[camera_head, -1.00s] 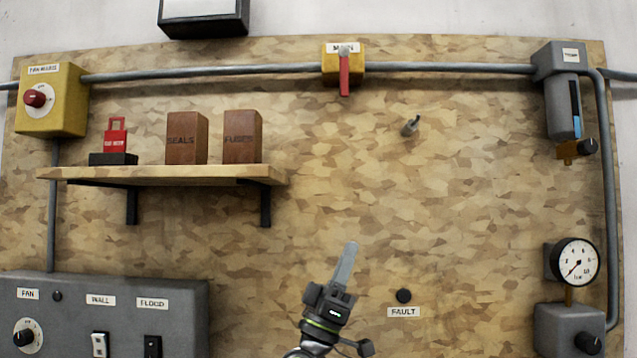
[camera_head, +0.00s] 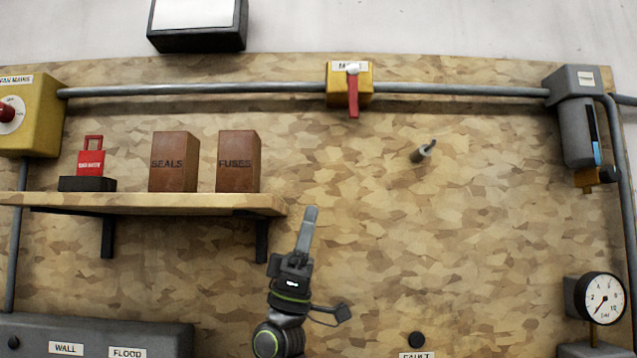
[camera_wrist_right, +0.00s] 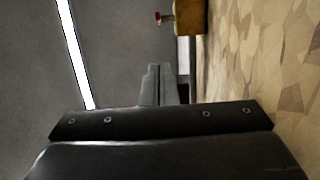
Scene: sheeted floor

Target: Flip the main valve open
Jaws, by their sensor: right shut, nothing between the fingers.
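The main valve (camera_head: 360,92) is a yellow box on the pipe at the top middle of the board in the head view. Its red lever (camera_head: 353,95) hangs straight down, across the pipe. My right gripper (camera_head: 310,212) is shut and empty, pointing up, below and left of the valve and well apart from it. In the right wrist view the shut fingers (camera_wrist_right: 160,72) point toward the top. There the yellow valve box (camera_wrist_right: 190,17) and its small red lever (camera_wrist_right: 163,18) show at the upper right of the fingers. My left gripper is not in view.
A shelf (camera_head: 150,203) with a red tag on a black base (camera_head: 88,184) and two brown boxes (camera_head: 206,163) is left of my gripper. A grey pipe (camera_head: 450,90) runs along the top. Bare board lies below the valve.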

